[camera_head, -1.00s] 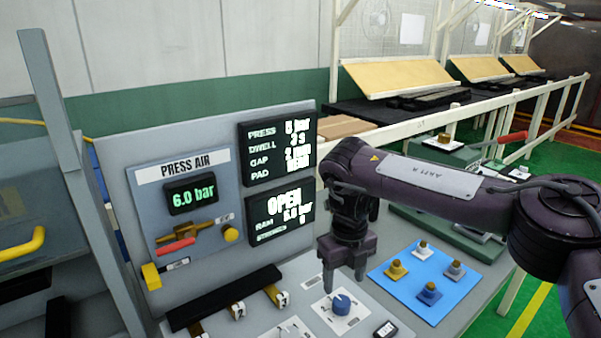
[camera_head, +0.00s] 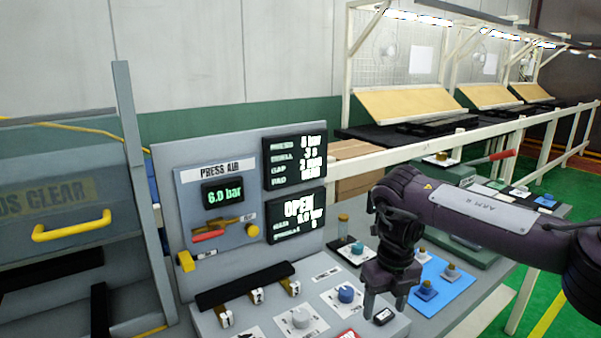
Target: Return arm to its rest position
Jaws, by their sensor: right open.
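My right arm comes in from the right edge in the head view, bent downward at the wrist. Its gripper (camera_head: 385,304) points down, open and empty, over the front right part of the grey control panel. It hangs to the right of the blue knob (camera_head: 346,293), close to a small dark display (camera_head: 384,316); I cannot tell the height between them. My left gripper is not in view.
The press air panel (camera_head: 219,212) with two black screens (camera_head: 297,216) stands behind the controls. A grey knob (camera_head: 301,317) and several numbered switches sit left. A blue mat (camera_head: 437,290) with fittings lies right. A yellow-handled guard (camera_head: 73,226) is at left.

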